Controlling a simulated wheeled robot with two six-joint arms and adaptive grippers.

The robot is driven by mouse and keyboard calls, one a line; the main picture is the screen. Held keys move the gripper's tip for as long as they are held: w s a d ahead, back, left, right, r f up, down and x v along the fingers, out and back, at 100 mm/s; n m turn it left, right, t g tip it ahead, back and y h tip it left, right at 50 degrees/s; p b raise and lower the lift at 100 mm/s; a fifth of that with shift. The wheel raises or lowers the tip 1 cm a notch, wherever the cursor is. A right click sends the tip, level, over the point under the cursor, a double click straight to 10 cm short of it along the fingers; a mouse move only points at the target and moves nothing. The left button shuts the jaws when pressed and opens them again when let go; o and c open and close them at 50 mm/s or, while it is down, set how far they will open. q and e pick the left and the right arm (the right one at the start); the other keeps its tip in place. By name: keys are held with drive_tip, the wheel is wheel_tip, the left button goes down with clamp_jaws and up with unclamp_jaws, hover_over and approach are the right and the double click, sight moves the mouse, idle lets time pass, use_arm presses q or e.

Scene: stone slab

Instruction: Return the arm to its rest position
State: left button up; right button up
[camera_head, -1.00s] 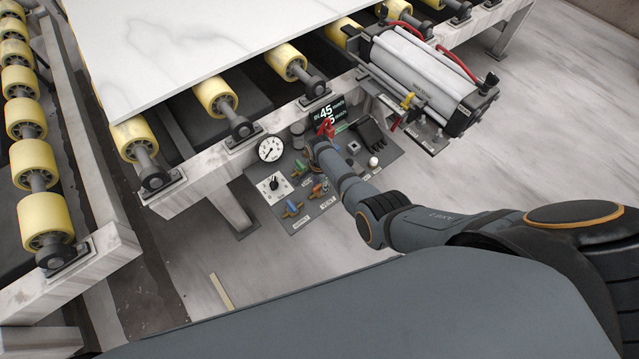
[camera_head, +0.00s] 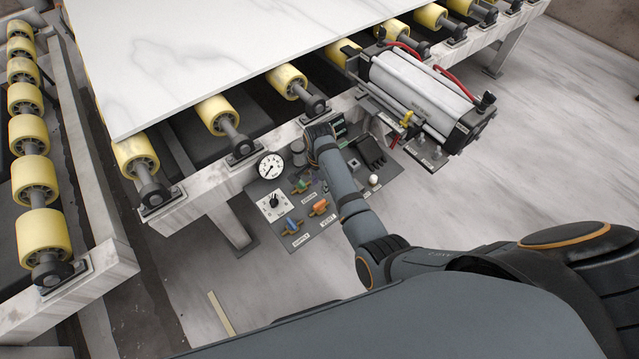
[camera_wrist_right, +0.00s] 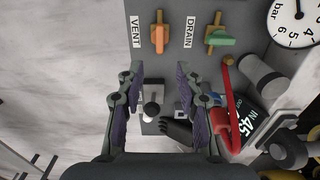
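My right arm (camera_head: 352,205) comes in from the lower right, and its wrist end is over the control panel (camera_head: 325,224) beside the roller frame. My left gripper is not in view.
A white slab (camera_head: 210,50) lies on yellow rollers; a cylinder unit (camera_head: 420,92) is at right. Floor right is clear.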

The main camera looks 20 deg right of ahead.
idle(0.3)
drive_tip(key=s+d+r+n+t, duration=0.2)
drive_tip(key=s+d+n, duration=0.55)
drive_tip(key=s, duration=0.25)
drive_tip(key=s+d+r+n+t, duration=0.2)
drive_tip(key=s+r+n, duration=0.6)
drive_tip(key=s+r, duration=0.15)
wheel_tip(320, 180, down, 28)
drive_tip(key=s+d+g, duration=0.2)
drive_tip(key=s+d, duration=0.1)
drive_tip(key=s+f, duration=1.5)
drive_tip(key=s, duration=0.3)
drive_tip(key=shift+d+f+m+g+h, duration=0.35)
drive_tip(key=shift+m+g+h, duration=0.05)
drive_tip(key=shift+m, duration=0.05)
